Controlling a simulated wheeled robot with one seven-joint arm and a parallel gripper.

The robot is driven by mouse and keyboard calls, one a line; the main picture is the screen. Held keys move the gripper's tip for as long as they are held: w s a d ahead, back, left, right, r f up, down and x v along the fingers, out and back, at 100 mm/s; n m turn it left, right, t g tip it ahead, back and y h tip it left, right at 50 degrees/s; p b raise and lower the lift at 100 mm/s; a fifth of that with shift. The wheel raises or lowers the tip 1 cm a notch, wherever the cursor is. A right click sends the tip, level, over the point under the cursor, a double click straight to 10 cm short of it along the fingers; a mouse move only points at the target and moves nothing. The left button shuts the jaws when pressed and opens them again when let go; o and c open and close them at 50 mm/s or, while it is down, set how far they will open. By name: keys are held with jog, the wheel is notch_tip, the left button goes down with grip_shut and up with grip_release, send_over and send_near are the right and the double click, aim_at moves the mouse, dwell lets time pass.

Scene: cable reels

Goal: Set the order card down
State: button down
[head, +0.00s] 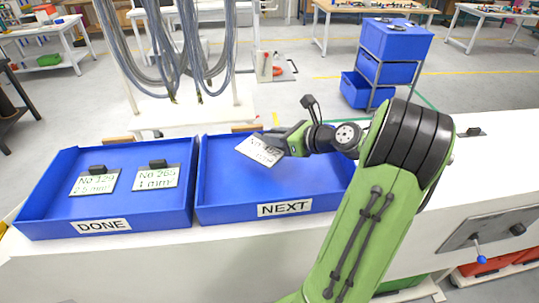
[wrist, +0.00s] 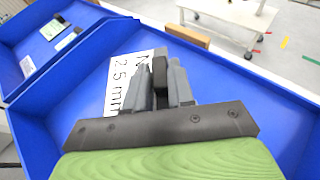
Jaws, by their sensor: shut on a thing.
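The order card (head: 261,149) is a white card with dark print, partly hidden by my gripper (head: 285,143). My gripper is shut on the card's dark grip block and holds it tilted over the blue NEXT tray (head: 230,206). In the wrist view the card (wrist: 119,84) shows "2.5 mm" beside the fingers (wrist: 160,90). Whether the card touches the tray floor I cannot tell. The blue DONE tray (head: 50,228) stands to the left. It holds two cards, No 129 (head: 95,183) and No 265 (head: 157,179), lying side by side.
Both trays sit on a white bench (head: 240,255). Grey cables (head: 180,45) hang from a stand behind them. A blue drawer cart (head: 390,55) stands at the back. The NEXT tray's floor is otherwise clear. A grey plate with a blue-knobbed lever (head: 480,240) is at the right.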

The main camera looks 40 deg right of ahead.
aim_at(276, 152)
jog(key=f, duration=0.4)
jog(key=w+f+b, duration=0.1)
jog(key=f, duration=0.1)
jog(key=shift+s+r, duration=0.1)
jog(key=shift+s, duration=0.2)
jog(key=c, duration=1)
grip_release()
jog(key=shift+w, duration=0.15)
jog(key=shift+s+d+r, duration=0.1)
jog(key=shift+s+r, duration=0.05)
jog(key=shift+s, duration=0.1)
jog(key=p+v, duration=0.1)
jog(key=v, duration=1)
jog(key=shift+s+r, duration=0.15)
jog(key=shift+s, duration=0.15)
jog(key=shift+w, duration=0.1)
